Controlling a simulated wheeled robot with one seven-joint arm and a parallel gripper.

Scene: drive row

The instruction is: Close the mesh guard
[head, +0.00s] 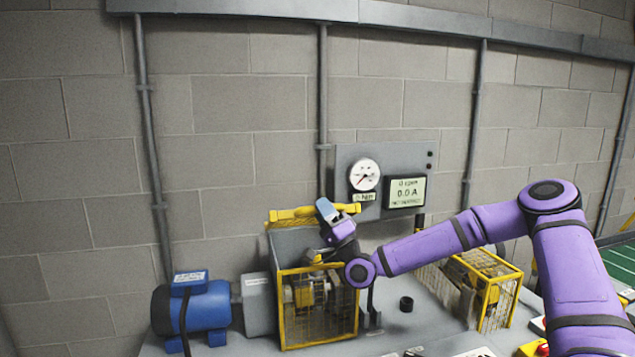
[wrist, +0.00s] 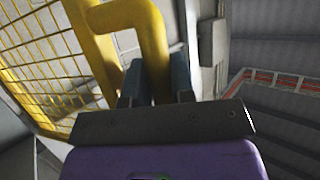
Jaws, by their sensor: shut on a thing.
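The mesh guard has a yellow frame; a yellow bar (head: 292,214) of it shows nearly edge-on above the grey housing at the centre of the head view. In the wrist view its yellow mesh panel (wrist: 45,60) fills the left side. My gripper (wrist: 158,85) is shut on the guard's bent yellow handle (wrist: 140,20), which runs between the fingers. In the head view my gripper (head: 326,209) is at the raised bar, and its fingertips are hard to make out. Below, a yellow-framed mesh front (head: 318,310) covers shafts and couplings.
A blue motor (head: 192,310) stands left of the housing. A gauge (head: 364,175) and a display (head: 406,192) are on a grey panel behind. A second yellow mesh cage (head: 492,285) stands to the right, behind my arm.

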